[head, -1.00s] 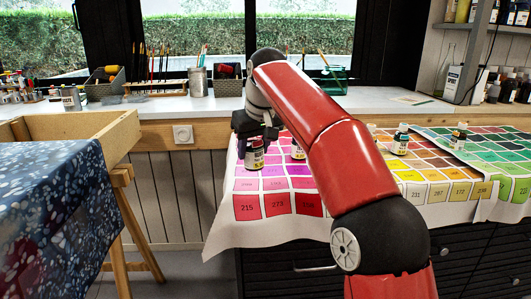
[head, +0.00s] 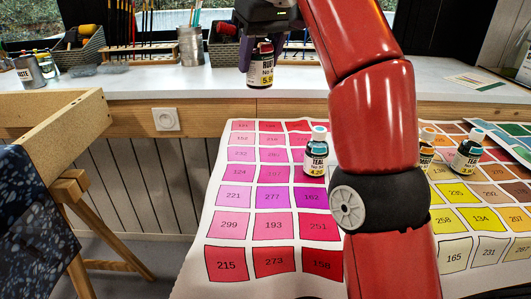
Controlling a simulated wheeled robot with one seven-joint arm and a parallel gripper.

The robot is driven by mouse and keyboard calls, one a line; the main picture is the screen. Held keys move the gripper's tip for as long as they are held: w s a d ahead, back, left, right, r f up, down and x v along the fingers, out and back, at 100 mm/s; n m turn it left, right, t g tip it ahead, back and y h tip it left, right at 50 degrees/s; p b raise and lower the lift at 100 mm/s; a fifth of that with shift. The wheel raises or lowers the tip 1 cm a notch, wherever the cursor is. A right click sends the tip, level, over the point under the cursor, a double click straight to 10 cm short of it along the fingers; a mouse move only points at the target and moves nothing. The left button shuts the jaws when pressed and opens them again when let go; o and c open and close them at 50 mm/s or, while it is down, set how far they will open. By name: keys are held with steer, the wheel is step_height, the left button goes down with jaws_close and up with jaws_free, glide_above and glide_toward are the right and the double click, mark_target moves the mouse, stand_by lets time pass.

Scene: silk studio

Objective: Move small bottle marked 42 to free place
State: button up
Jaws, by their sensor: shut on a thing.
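My gripper (head: 263,42) is shut on a small dark bottle (head: 261,72) with a yellow and white label. It holds the bottle upright above the back edge of the colour chart cloth (head: 190,262), in front of the white counter. The number on its label is too small to read surely. The bottle's top is hidden between the fingers. Another small bottle with a teal cap (head: 316,152) stands on the pink part of the chart, below and right of the held one.
An orange-capped bottle (head: 427,148) is partly hidden by my arm, and a teal-capped bottle (head: 467,155) stands right of it. The left pink and red squares are bare. A metal can (head: 191,46) and a brush rack (head: 139,57) stand on the counter behind.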

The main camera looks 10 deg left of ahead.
steer(key=shift+s+d+f, duration=0.1)
steer(key=shift+s+f, duration=0.05)
steer(key=shift+f, duration=1.05)
steer(key=shift+f+b, duration=4.2)
steer(key=shift+f, duration=4.4)
steer(key=shift+f, duration=0.2)
steer(key=o, duration=1)
steer(key=shift+o, duration=0.2)
steer(key=shift+r, duration=0.15)
